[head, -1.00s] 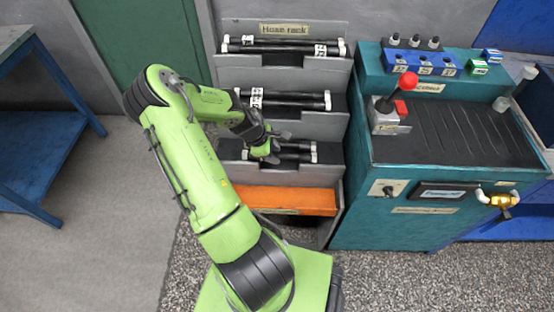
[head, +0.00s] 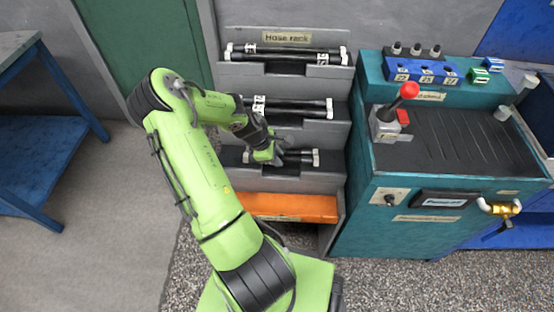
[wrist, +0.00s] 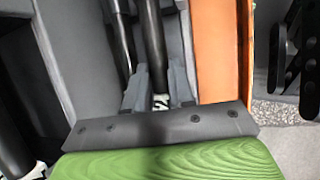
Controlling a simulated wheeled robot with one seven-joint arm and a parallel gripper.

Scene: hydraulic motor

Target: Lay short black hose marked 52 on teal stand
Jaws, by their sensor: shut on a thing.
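My gripper (head: 272,155) is at the lowest grey tier of the hose rack. In the wrist view, my gripper (wrist: 157,88) is shut on a short black hose (wrist: 153,42) that runs between its fingers. A white label with dark digits shows partly between the fingers; I cannot read it fully. A second black hose (wrist: 122,38) lies beside it on the left. In the head view the short hoses (head: 300,157) have white ends and are partly hidden by my gripper. The teal stand (head: 385,225) is to the right of the rack, with a dark ribbed top.
Longer black hoses lie on the upper (head: 290,55) and middle (head: 300,108) tiers. An orange tray (head: 300,207) is below the lowest tier. The stand carries a red-knobbed lever (head: 408,91) and blue blocks (head: 425,72) at its back. Most of its ribbed top (head: 455,140) is clear.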

